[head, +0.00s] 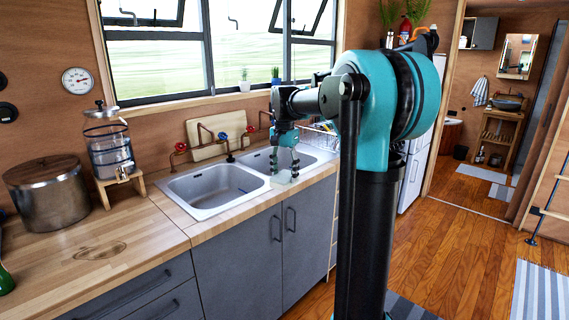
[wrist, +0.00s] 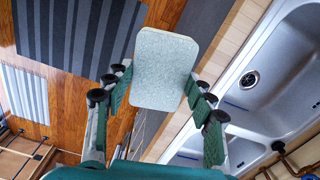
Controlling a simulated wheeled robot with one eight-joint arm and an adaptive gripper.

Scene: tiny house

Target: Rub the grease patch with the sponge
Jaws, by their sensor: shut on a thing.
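The sponge (wrist: 165,62) is a pale grey-green rounded block. My gripper (wrist: 159,84) is shut on it, with a finger at each side. In the head view my gripper (head: 284,160) points down over the front edge of the sink, and the sponge (head: 284,179) shows small and pale beneath it. Whether the sponge touches the sink rim or the counter there I cannot tell. The grease patch (head: 100,250) is a brown, roughly oval stain on the wooden counter at the left, well apart from the sponge.
The double sink (head: 215,188) lies between the patch and my gripper. A metal pot (head: 47,193) and a water dispenser (head: 110,150) stand behind the patch. Red-handled taps (head: 222,137) rise behind the sink. The counter (head: 150,230) around the patch is clear.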

